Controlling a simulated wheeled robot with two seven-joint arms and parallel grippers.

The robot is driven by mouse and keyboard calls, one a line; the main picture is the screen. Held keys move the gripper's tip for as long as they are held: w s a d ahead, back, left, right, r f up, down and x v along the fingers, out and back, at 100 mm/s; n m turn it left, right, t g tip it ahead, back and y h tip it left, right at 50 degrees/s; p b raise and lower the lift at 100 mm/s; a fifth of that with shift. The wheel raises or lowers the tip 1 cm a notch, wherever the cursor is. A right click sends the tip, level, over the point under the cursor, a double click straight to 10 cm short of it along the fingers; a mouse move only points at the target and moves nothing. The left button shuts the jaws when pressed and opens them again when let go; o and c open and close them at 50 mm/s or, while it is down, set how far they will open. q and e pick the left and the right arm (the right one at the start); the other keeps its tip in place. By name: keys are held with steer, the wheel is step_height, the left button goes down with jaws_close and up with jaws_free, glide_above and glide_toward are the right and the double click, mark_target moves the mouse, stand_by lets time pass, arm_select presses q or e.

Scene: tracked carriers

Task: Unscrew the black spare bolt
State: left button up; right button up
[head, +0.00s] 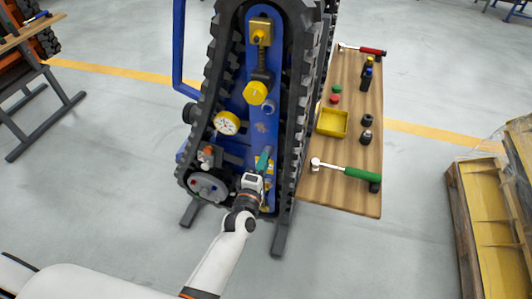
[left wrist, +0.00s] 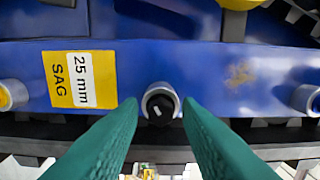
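The black bolt (left wrist: 159,108) sits inside a silver ring on the blue side plate (left wrist: 210,75) of the tracked carrier, in the left wrist view. My left gripper (left wrist: 160,104) has its two green fingers apart, one on each side of the bolt and ring. I see no contact, and the gap between them looks empty of anything held. In the head view my left gripper (head: 264,158) reaches the lower part of the blue plate (head: 262,125), and the bolt is hidden or too small to tell there. My right gripper is not in view.
A yellow "25 mm SAG" label (left wrist: 80,79) is left of the bolt. Black track (head: 222,60) runs around the plate. A wooden table (head: 350,100) at right holds hammers, a yellow tray (head: 332,122) and small parts. A pallet (head: 480,215) stands farther right.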

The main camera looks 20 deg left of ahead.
arm_select(q)
steer(key=m+p, duration=0.4)
steer(key=m, duration=1.4)
steer(key=shift+c, duration=0.2)
